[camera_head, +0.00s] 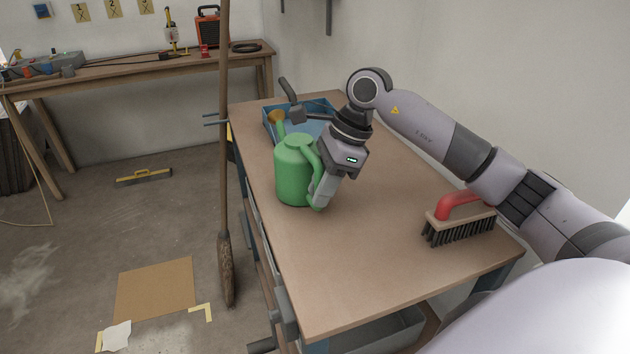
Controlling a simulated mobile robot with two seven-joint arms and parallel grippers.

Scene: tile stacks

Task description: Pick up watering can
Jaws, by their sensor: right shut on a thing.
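The green watering can (292,175) stands upright on the wooden workbench (370,250), near its left edge. Its handle is on the right side, and its spout with an orange-brown rose (277,117) points up and away at the back. My right gripper (318,200) reaches down from above and is shut on the can's handle. The gripper and wrist hide part of the handle. Whether the can's base touches the bench or is slightly raised cannot be told. My left gripper is not in view.
A blue tray (268,128) with a dark-handled tool sits behind the can. A red-handled brush (460,228) lies at the bench's right, under my right arm. A broom (226,260) stands along the bench's left side. The bench's front middle is clear.

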